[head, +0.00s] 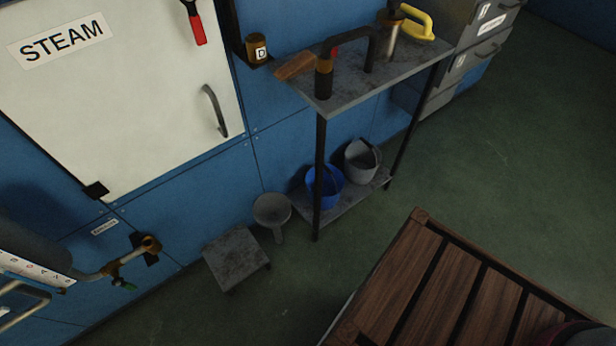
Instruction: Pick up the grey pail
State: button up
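The grey pail (362,163) stands on the low shelf of a metal rack, at the middle of the head view. A blue pail (326,188) stands just to its left, very close to it. The grey pail looks upright, and its rim and opening face up. My gripper is not in this view.
The rack's top (350,85) holds several tools above the pails, and its thin legs flank them. A small step stool (236,258) and a grey pan-like thing (271,211) are left of the rack. A slatted wooden table (440,290) fills the lower right. Green floor (500,160) is clear at right.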

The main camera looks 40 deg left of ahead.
aim_at(363, 159)
jog(key=u, duration=1.25)
